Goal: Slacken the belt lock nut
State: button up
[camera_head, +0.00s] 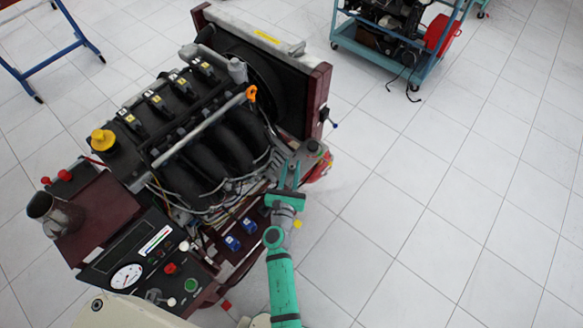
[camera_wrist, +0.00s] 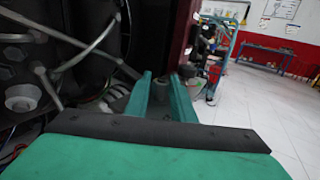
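The engine trainer (camera_head: 205,135) carries a black engine with a radiator at its upper end. My gripper (camera_head: 290,165) is at the engine's lower right corner, beside a grey bracket-like part (camera_head: 312,148). In the wrist view my gripper (camera_wrist: 163,85) has its two green fingers apart, with a dark gap between them. A small grey rounded part (camera_wrist: 187,71) shows just beyond the right fingertip; whether the fingers touch it is unclear. I cannot make out the belt lock nut for certain. A pale round fitting (camera_wrist: 22,98) lies at the left of the wrist view.
The control panel with a gauge (camera_head: 127,276) is at the lower left of the trainer. The radiator (camera_head: 265,45) stands above my gripper. Another trainer on a blue-green frame (camera_head: 375,50) stands at the upper right. The tiled floor (camera_head: 430,200) on the right is clear.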

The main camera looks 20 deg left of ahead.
grip_shut()
